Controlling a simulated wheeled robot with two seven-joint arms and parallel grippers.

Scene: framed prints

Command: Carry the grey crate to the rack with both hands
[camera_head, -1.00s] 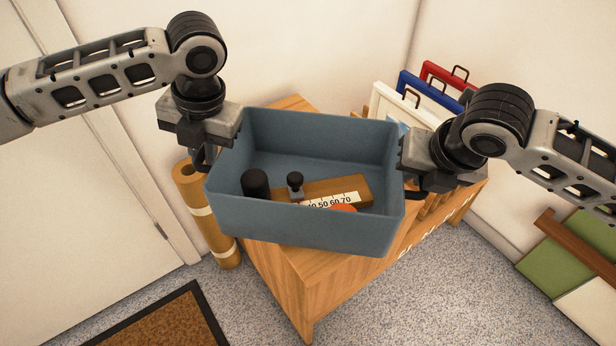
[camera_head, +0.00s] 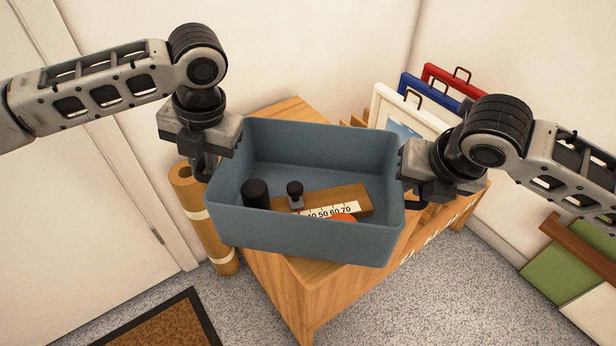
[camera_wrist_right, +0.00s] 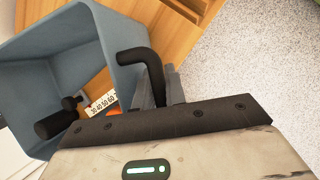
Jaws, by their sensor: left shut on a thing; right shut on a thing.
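The grey crate (camera_head: 310,240), blue-grey and open at the top, is held about level between my two grippers over the wooden rack (camera_head: 285,285). I cannot tell whether it touches the rack. Inside lie a black cylinder (camera_head: 255,194), a small black-knobbed tool (camera_head: 295,192), a wooden piece with a number scale (camera_head: 340,205) and something orange. My left gripper (camera_head: 204,168) is shut at the crate's left end. My right gripper (camera_head: 408,197) is shut at its right end. In the right wrist view the crate (camera_wrist_right: 100,50) shows beside a black bent handle (camera_wrist_right: 145,60); the fingertips are partly hidden.
Framed prints in white (camera_head: 390,100), blue and red stand in the rack's slots behind the crate. A brown roll (camera_head: 190,200) leans at the rack's left. A doormat (camera_head: 160,325) lies front left. Green and white panels (camera_head: 560,272) lie at the right. Grey floor is clear at front right.

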